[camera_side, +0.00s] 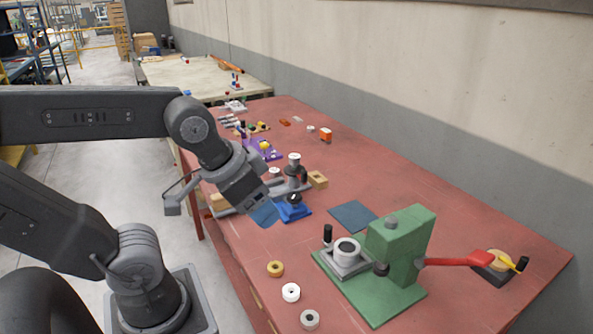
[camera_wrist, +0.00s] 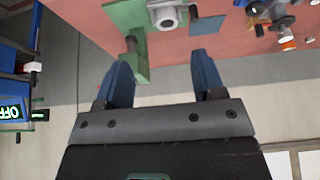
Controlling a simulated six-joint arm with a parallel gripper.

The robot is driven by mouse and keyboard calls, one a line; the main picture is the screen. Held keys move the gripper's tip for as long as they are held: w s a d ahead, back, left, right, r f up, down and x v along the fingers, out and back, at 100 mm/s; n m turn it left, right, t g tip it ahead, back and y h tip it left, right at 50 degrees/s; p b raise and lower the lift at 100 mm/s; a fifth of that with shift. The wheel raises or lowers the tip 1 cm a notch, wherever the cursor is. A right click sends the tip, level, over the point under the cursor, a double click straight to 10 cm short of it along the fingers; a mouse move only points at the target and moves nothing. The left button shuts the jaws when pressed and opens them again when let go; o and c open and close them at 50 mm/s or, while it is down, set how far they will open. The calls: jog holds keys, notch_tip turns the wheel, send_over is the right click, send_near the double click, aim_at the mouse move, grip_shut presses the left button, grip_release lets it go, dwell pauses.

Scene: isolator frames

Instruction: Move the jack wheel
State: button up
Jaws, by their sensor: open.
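I cannot tell for sure which part is the jack wheel. In the side view, a small blue device (camera_side: 291,211) with a dark round knob (camera_side: 294,198) stands on the red table. A green press (camera_side: 400,245) with a pale ring-shaped part (camera_side: 347,249) on its grey seat stands nearer. The press and pale part also show at the top of the wrist view (camera_wrist: 165,14). My gripper (camera_side: 266,214) has blue fingers and appears just left of the blue device; its exact gap is unclear. In the wrist view my gripper (camera_wrist: 161,60) is open, with nothing between the fingertips.
Yellow (camera_side: 275,268), white (camera_side: 291,292) and grey (camera_side: 310,319) rings lie along the table's near left edge. A blue-grey mat (camera_side: 353,216) lies behind the press. The press's red lever (camera_side: 465,260) reaches right. Several small items crowd the far table; its right side has bare room.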

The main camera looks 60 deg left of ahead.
jog(key=shift+w+a+r, duration=0.15)
jog(key=shift+w+r, duration=0.1)
jog(key=shift+c, duration=1.3)
jog(key=shift+g+y, duration=0.3)
jog(key=shift+g, duration=0.4)
jog(key=w+a+r, duration=0.1)
jog(key=w, duration=0.1)
jog(key=w+a+r, duration=0.1)
jog(key=w, duration=0.1)
jog(key=w+a+r, duration=0.1)
jog(key=w, duration=0.1)
jog(key=shift+w+a, duration=0.2)
jog(key=shift+w, duration=0.05)
jog(key=shift+c, duration=0.3)
jog(key=m+g, duration=0.2)
jog(key=g, duration=0.2)
send_over(304, 171)
notch_tip(304, 171, down, 6)
jog(key=r, duration=0.1)
notch_tip(304, 171, down, 14)
jog(key=shift+r, duration=0.2)
jog(key=shift+c, duration=0.2)
grip_shut()
